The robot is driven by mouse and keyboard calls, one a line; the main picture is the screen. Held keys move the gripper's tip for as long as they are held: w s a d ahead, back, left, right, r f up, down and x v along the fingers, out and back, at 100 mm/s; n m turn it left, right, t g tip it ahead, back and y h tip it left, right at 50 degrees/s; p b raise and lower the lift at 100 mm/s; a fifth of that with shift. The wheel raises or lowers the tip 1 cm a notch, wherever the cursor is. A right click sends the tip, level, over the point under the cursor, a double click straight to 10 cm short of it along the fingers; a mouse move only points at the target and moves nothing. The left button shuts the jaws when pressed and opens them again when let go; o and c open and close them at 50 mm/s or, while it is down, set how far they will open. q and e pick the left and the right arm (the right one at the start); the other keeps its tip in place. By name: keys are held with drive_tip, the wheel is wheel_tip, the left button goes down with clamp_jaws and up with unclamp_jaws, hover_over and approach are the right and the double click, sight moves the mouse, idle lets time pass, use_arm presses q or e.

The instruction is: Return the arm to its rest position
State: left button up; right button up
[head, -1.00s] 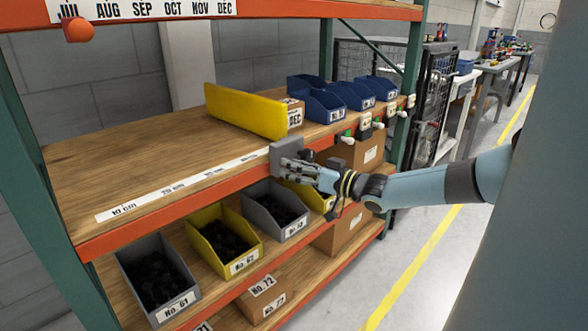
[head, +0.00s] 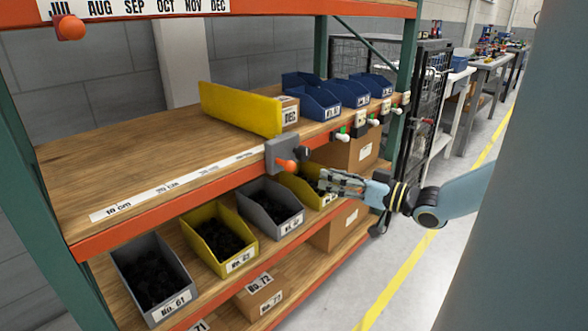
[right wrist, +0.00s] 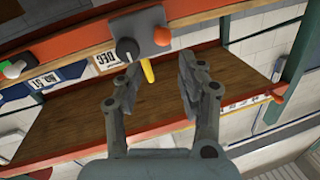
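My right gripper (head: 322,181) is in front of the shelf rack, to the right of and a little below a grey block with an orange knob (head: 284,158) on the orange shelf beam. In the right wrist view the right gripper (right wrist: 155,75) has its two fingers spread apart with nothing between them. The grey block (right wrist: 139,38), with a dark round knob and an orange ball, lies beyond the fingertips there. My right arm comes in from the right edge of the head view. My left gripper does not show.
A yellow divider (head: 240,108) and blue bins (head: 313,100) stand on the middle shelf. The orange beam (head: 160,208) runs along the front, with several small fixtures at its right. Dark-filled bins (head: 150,270) sit below. The aisle floor (head: 400,262) to the right is clear.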

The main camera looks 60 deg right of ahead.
drive_tip(key=shift+w, duration=0.1)
idle(0.5)
drive_tip(key=s+a+f+m+g+h, duration=0.1)
drive_tip(key=s+a+f+g, duration=0.3)
drive_tip(key=f, duration=0.6)
drive_tip(key=s+a+f+g, duration=0.1)
drive_tip(key=s+a+f, duration=0.1)
drive_tip(key=a+f, duration=0.65)
drive_tip(key=s+a+f+m+g+h, duration=0.1)
drive_tip(key=s+a+f+g, duration=0.2)
drive_tip(key=f, duration=0.9)
drive_tip(key=s+a+f+n+g+y, duration=0.2)
drive_tip(key=s+a+f+g, duration=0.3)
drive_tip(key=s+a+f, duration=0.7)
drive_tip(key=s+a+n+g, duration=0.1)
drive_tip(key=s+n+g, duration=0.2)
drive_tip(key=s, duration=0.4)
drive_tip(key=shift+s+a+f+g, duration=0.2)
drive_tip(key=shift+a+f+g, duration=0.05)
drive_tip(key=shift+g, duration=0.35)
drive_tip(key=shift+s, duration=0.1)
